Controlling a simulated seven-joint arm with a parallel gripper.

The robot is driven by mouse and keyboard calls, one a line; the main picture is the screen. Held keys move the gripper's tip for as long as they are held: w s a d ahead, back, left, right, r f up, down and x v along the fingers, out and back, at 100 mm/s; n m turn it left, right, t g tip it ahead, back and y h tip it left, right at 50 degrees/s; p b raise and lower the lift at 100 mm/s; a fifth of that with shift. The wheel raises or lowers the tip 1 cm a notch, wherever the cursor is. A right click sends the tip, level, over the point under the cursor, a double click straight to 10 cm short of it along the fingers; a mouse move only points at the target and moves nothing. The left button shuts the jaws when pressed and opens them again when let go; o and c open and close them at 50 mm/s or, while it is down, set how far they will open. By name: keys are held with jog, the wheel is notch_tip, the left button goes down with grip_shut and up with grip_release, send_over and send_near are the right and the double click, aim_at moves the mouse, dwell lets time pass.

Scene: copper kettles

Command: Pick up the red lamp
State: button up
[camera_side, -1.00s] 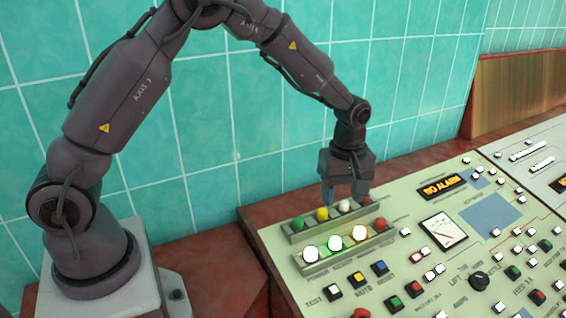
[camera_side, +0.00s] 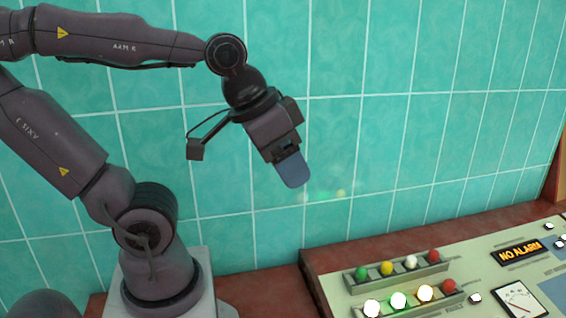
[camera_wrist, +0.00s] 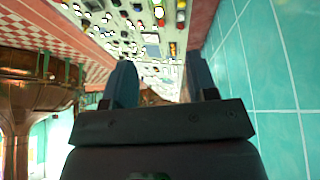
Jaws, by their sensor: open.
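Two red lamps show in the side view, each at the right end of a metal rack on the console. One red lamp (camera_side: 434,255) ends the back row, after green, yellow and white lamps. The other red lamp (camera_side: 449,286) ends the front row, after lit white, green and orange lamps. My gripper (camera_side: 292,172) is up in front of the tiled wall, left of and well above the racks, tilted downward. In the wrist view my gripper (camera_wrist: 162,85) has its two fingers wide apart with nothing held between them. Neither red lamp can be told for sure there.
The back rack (camera_side: 396,272) stands close to the console's far edge. The tiled wall (camera_side: 420,120) rises behind. A copper vessel (camera_wrist: 30,105) shows at left in the wrist view.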

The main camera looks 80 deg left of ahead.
jog(key=shift+s, duration=0.35)
